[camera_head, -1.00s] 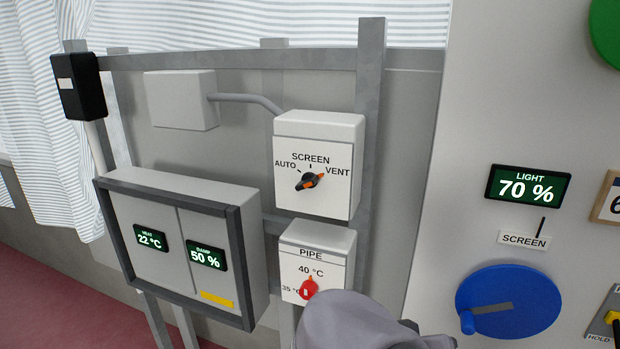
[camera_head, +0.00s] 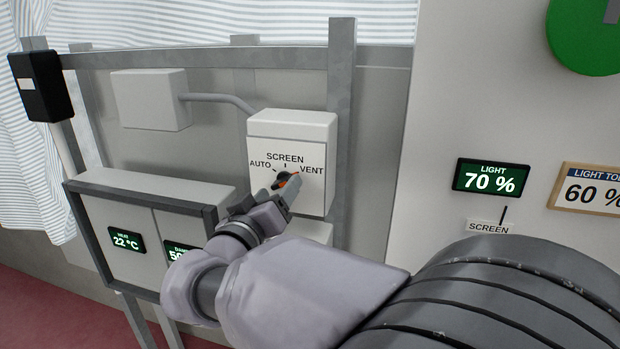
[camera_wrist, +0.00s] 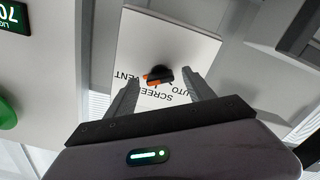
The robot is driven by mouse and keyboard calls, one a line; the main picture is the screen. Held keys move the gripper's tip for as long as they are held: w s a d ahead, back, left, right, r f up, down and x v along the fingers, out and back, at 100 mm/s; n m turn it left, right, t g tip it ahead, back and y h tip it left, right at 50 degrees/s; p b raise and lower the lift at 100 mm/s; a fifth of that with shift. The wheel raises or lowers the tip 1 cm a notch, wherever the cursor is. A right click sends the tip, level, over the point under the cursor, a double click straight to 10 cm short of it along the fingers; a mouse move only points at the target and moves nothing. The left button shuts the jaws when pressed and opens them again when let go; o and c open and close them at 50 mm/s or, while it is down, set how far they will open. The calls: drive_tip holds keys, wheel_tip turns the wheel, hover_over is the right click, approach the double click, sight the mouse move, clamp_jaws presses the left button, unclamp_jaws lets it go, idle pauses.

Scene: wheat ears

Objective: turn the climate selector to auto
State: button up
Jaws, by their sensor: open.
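The climate selector is a black knob with orange marks (camera_head: 286,179) on a white box (camera_head: 312,140) marked AUTO, SCREEN and VENT. Its orange end points right, towards VENT. In the wrist view the labels are upside down, and the knob (camera_wrist: 158,76) shows with its orange end towards VENT. My gripper (camera_head: 279,192) is in front of the box, at the knob's lower side in the head view. In the wrist view my gripper (camera_wrist: 161,77) is open, with the knob between its fingertips in the picture. I cannot tell whether a finger touches it.
My arm hides most of the lower PIPE box. A control cabinet (camera_head: 140,190) stands to the left. Metal posts (camera_head: 341,110) frame the box. A wall panel with a LIGHT display (camera_head: 490,178) and a green disc (camera_head: 585,40) is to the right.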

drive_tip(key=shift+x, duration=1.05)
clamp_jaws()
